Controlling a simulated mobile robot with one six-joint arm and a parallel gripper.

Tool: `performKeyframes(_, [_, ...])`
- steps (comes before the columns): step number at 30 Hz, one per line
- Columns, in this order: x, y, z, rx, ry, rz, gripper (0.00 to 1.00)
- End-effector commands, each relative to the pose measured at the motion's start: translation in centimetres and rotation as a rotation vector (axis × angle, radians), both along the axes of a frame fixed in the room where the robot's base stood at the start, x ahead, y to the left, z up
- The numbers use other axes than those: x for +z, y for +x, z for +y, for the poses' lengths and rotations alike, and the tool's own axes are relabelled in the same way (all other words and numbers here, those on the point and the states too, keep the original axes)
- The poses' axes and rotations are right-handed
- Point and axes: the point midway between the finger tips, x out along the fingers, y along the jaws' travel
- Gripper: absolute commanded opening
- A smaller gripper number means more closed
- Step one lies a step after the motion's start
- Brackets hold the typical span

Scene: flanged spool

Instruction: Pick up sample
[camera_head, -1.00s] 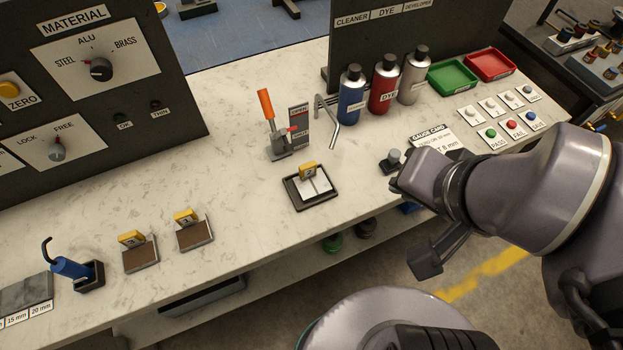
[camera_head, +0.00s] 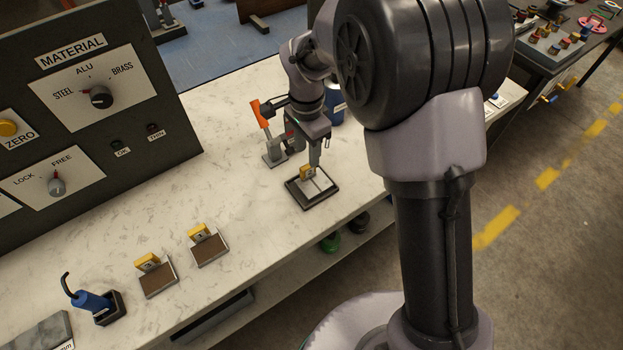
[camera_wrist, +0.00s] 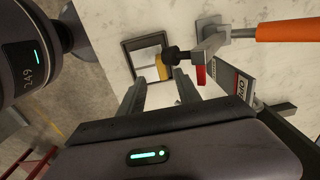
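A light metal plate sample (camera_head: 319,184) with a yellow tag (camera_head: 307,172) lies in a black-rimmed tray (camera_head: 291,194) near the middle of the bench. In the wrist view the plate (camera_wrist: 147,58) and its yellow tag (camera_wrist: 162,68) show just beyond my fingertips. My gripper (camera_head: 319,160) points down over the tray. In the wrist view my gripper (camera_wrist: 159,76) is open, its two fingers apart with nothing held between them. I cannot tell how high the fingertips are above the plate. Two brown plates with yellow tags (camera_head: 210,250) (camera_head: 158,280) lie to the left on the bench.
A toggle clamp with an orange handle (camera_head: 261,113) stands right behind the tray, close to my gripper; its orange handle (camera_wrist: 285,31) also shows in the wrist view. A blue tool in a holder (camera_head: 97,303) is at front left.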

Motion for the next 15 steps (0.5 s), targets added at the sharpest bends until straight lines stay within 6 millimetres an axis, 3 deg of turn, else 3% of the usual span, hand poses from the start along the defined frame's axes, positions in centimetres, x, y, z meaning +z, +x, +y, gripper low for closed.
performKeyframes(1, [-1.3,0.0,0.0,0.0,-0.001,0.001,0.4])
performKeyframes(8, [-3.5,0.1,0.0,0.001,0.0,-0.001,0.4])
performKeyframes(15, [-7.9,0.4,0.0,0.0,0.0,0.0,0.4])
